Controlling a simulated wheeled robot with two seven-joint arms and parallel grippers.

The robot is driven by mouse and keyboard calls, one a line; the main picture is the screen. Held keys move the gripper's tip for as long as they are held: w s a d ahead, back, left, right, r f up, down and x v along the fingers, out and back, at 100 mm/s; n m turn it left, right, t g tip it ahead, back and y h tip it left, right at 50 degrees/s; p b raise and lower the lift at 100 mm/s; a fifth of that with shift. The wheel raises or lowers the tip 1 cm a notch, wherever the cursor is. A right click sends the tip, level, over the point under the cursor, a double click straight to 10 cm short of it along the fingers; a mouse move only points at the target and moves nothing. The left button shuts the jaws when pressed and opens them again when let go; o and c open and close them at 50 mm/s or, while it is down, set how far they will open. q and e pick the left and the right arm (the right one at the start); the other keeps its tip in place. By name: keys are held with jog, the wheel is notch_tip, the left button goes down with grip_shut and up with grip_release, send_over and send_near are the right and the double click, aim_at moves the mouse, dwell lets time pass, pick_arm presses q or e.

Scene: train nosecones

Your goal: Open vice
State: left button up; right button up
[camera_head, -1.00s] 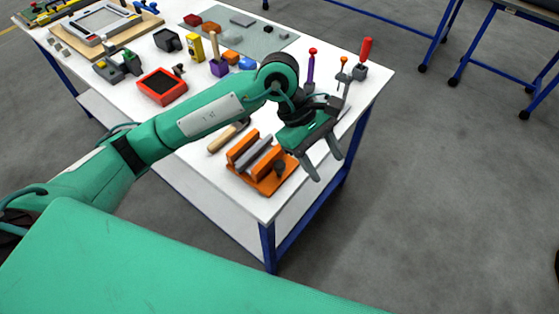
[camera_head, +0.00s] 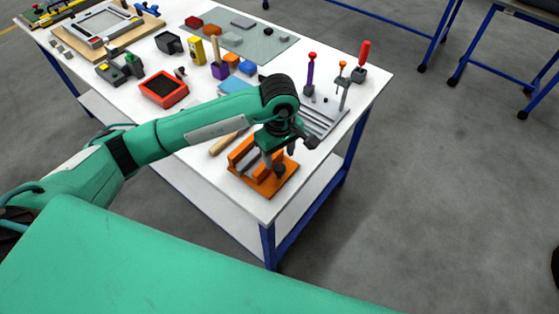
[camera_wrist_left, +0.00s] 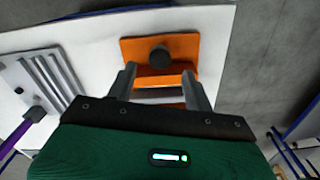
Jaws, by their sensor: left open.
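The orange vice (camera_head: 275,187) sits near the front right corner of the white table. It has orange jaw blocks, grey jaw faces and a dark round knob at its right end. In the left wrist view the vice (camera_wrist_left: 183,46) lies straight ahead, with its dark knob (camera_wrist_left: 160,56) just beyond the fingertips. My left gripper (camera_head: 273,162) is above the vice and hides part of its jaws. In the left wrist view the fingers (camera_wrist_left: 161,75) are apart, one on each side of the vice's middle, with nothing held. Contact cannot be told. My right gripper is not in view.
A wooden-handled tool (camera_head: 223,144) lies just behind the vice. A grey ribbed plate (camera_head: 322,118) and upright tools with purple (camera_head: 310,72) and red (camera_head: 364,50) handles stand at the right. A red-rimmed tray (camera_head: 163,89) is further left. The table's edge is close to the vice.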

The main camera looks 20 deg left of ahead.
aim_at(280, 167)
pick_arm(q)
jog(key=shift+f+p, duration=0.45)
jog(key=shift+f, duration=2.05)
jog(key=c, duration=1)
